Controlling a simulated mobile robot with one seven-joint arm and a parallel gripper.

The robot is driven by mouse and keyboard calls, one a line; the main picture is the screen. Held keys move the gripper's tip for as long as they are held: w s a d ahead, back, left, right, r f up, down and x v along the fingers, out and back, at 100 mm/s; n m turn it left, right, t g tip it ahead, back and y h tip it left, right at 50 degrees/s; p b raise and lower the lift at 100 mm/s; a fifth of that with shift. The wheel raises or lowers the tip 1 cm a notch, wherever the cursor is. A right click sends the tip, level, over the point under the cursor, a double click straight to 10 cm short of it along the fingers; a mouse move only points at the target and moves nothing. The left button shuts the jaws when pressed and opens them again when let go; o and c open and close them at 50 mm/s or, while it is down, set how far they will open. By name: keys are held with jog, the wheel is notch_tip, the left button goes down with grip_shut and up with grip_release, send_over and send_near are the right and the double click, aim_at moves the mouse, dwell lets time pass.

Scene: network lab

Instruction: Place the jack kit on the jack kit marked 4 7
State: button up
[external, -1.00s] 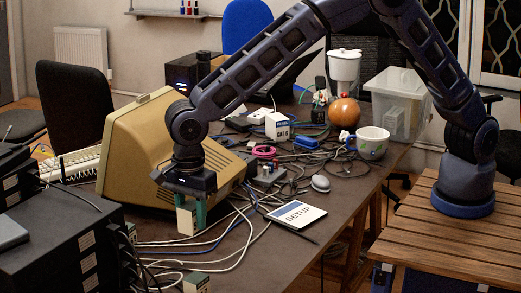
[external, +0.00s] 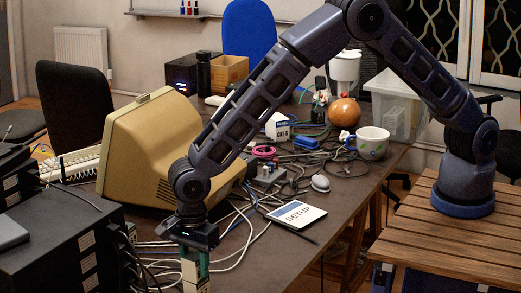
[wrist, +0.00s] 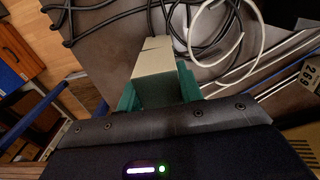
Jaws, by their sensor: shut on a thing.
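My gripper (external: 194,272) is low over the front end of the table. Its teal fingers are shut on a pale box, the jack kit (external: 189,276), which also shows between the fingers in the wrist view (wrist: 155,60). The kit hangs below the dark gripper body, and its lower end is near the bottom of the external view. A second jack kit stood at this spot a second ago. It is now hidden or cannot be told apart from the held one, so I cannot tell if the two touch or whether its mark reads 4 7.
Black rack units (external: 60,245) stand close on the left, with loose cables (external: 235,235) around. A beige monitor (external: 150,150) stands behind my gripper. The SETUP card (external: 297,214) lies to the right. The table's front right edge is near.

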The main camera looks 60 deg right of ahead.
aim_at(194, 254)
jog(key=shift+f, duration=0.1)
jog(key=o, duration=1)
jog(key=shift+o, duration=0.2)
notch_tip(194, 254, up, 12)
jog(key=shift+r, duration=0.15)
